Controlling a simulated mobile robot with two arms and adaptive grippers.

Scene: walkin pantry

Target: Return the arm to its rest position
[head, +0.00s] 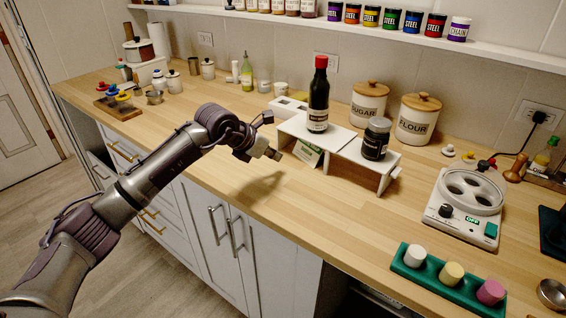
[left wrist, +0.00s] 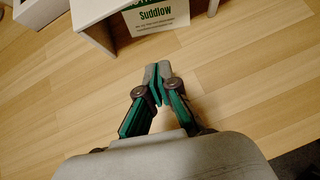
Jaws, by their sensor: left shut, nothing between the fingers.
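My left arm reaches in from the left of the head view. Its gripper (head: 272,152) hangs above the wooden counter, in front of the white riser shelf. In the left wrist view the two fingers of the gripper (left wrist: 160,76) meet at the tips, with nothing between them. Bare wood lies below them. My right gripper is in neither view.
A white riser (head: 350,151) stands close beyond the gripper, with a red-capped dark bottle (head: 318,95) and a dark jar (head: 375,139) on it. A card reading "Suddlow" (left wrist: 155,15) is by the riser. The counter (head: 270,205) is clear nearer the front edge.

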